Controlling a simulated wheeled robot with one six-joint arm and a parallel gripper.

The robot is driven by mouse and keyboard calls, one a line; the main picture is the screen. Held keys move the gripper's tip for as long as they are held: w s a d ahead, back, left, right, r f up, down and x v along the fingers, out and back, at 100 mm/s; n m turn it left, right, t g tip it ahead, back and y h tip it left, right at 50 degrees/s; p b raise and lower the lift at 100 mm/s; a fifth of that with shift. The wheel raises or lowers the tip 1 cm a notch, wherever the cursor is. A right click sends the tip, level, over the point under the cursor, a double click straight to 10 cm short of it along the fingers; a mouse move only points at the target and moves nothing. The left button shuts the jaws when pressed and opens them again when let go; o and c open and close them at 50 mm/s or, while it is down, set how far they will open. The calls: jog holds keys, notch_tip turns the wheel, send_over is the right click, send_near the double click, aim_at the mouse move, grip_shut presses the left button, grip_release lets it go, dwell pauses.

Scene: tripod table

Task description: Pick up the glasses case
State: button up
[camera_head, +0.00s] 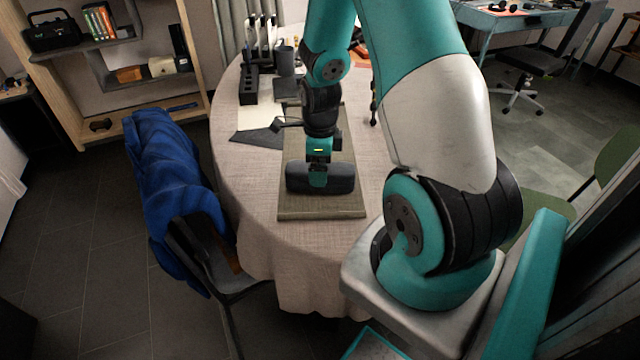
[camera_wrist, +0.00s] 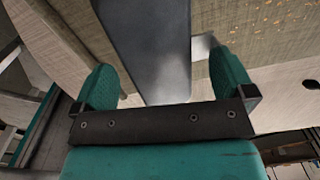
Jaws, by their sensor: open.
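The glasses case (camera_head: 342,179) is a dark grey, rounded oblong lying on a woven mat (camera_head: 295,212) on the round table. My gripper (camera_head: 318,174) is right over the middle of the case, pointing down. In the wrist view the case (camera_wrist: 150,45) runs between the two teal fingers, with one finger on each side. The jaws are open, with a visible gap between the case and the right finger. The gap at the left finger is smaller. The gripper hides part of the case's middle in the head view.
The table (camera_head: 238,180) has a pale cloth. Dark papers, a cup (camera_head: 286,58) and a black organiser (camera_head: 249,85) stand behind and left of the mat. A chair with a blue garment (camera_head: 170,165) is at the left. The cloth in front of the mat is clear.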

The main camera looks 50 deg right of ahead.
jog(key=shift+s+a+f+g, duration=0.15)
jog(key=shift+s+a+f, duration=0.05)
jog(key=shift+f, duration=0.45)
jog(key=shift+s+a+f+g, duration=0.15)
jog(key=shift+f, duration=0.45)
jog(key=shift+w+d+r, duration=0.1)
jog(key=c, duration=0.8)
jog(key=shift+o, duration=0.2)
